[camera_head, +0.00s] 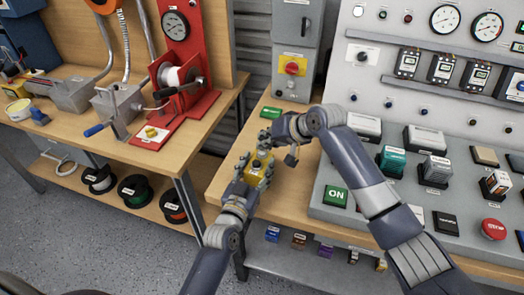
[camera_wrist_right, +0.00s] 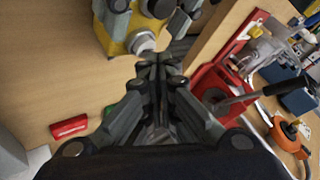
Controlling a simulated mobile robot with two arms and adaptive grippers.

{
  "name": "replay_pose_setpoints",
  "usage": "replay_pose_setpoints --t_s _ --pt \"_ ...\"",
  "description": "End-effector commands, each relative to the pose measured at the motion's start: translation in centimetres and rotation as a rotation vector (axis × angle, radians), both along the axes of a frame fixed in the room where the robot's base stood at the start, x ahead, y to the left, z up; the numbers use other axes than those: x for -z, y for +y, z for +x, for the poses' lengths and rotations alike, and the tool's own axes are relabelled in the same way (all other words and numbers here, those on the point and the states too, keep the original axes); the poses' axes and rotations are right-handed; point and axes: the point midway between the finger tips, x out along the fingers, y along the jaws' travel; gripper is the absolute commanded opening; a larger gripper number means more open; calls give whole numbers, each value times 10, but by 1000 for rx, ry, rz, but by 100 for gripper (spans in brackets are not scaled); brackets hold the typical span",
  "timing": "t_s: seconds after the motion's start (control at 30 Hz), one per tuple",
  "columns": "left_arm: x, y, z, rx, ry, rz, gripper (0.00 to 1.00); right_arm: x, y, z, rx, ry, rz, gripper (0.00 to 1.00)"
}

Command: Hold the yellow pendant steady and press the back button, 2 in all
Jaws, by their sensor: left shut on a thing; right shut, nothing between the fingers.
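The yellow pendant (camera_head: 258,162) is in the middle of the head view, above the wooden bench. My left gripper (camera_head: 256,168) is shut on it from the near side, and its fingers cover much of the pendant. In the right wrist view the pendant (camera_wrist_right: 118,42) shows at the top, with a grey round part on its near end and dark fingers around it. My right gripper (camera_head: 274,138) is shut and empty close to the pendant's far right side. In its wrist view the shut fingertips (camera_wrist_right: 160,68) are just beside the pendant. I cannot tell which button is the back one.
A control panel (camera_head: 318,190) with a green ON button (camera_head: 335,196) and a red stop button (camera_head: 494,229) stands to the right. A green block (camera_head: 271,112) lies on the bench behind. A red winch stand (camera_head: 187,105) is on the left bench, across a gap.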

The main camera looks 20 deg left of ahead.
Motion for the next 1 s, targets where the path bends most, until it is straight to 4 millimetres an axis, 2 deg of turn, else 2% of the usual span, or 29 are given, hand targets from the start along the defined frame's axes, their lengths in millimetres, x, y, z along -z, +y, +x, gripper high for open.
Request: replay_pose_setpoints --t_s 1.0 --pt "0 0 0 0 0 0 19 10 0 0 -1 2 -1 0"
